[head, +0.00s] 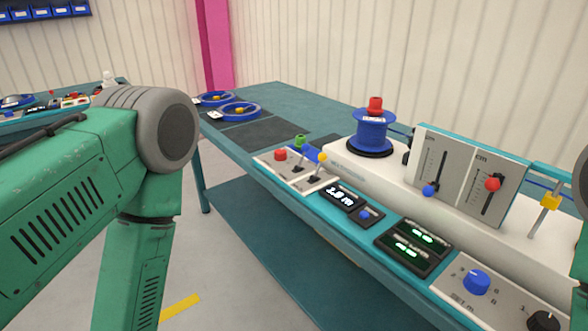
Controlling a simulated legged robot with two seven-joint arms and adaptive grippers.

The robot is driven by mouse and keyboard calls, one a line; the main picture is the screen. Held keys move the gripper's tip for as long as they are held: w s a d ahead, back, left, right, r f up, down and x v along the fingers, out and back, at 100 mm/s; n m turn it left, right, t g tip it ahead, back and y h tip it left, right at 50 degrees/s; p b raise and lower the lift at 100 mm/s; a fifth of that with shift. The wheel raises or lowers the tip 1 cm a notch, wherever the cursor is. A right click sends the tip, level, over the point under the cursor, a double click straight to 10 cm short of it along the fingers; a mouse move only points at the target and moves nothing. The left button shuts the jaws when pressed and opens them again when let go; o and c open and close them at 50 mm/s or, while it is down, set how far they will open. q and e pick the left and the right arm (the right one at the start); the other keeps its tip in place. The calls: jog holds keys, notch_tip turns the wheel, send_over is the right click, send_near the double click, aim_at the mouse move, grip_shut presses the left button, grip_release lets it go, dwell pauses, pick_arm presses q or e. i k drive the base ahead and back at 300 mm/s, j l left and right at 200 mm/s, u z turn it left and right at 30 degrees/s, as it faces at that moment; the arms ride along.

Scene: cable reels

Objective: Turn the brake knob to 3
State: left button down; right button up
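A black knob (543,321) sits at the lower right of the bench's front panel, partly cut off by the bottom edge. No brake label or number scale is readable at it. A blue knob (476,282) is up and left of it on a light plate marked "SET m" with numbers around it. I cannot tell for sure which knob is the brake knob. My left arm fills the left side, but its gripper is out of view. Only a sliver of my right arm shows at the right edge, and its gripper is out of view.
A blue reel (371,132) stands on the white machine (345,165). Two sliders, one with a blue knob (429,190) and one red (493,184), stand behind the panel.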

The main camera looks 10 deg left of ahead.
aim_at(281, 154)
jog(key=i+j+z, duration=0.15)
jog(key=j, duration=0.25)
jog(key=j+z, duration=0.15)
jog(key=j, duration=0.25)
jog(key=i+j+z, duration=0.15)
jog(key=j, duration=0.3)
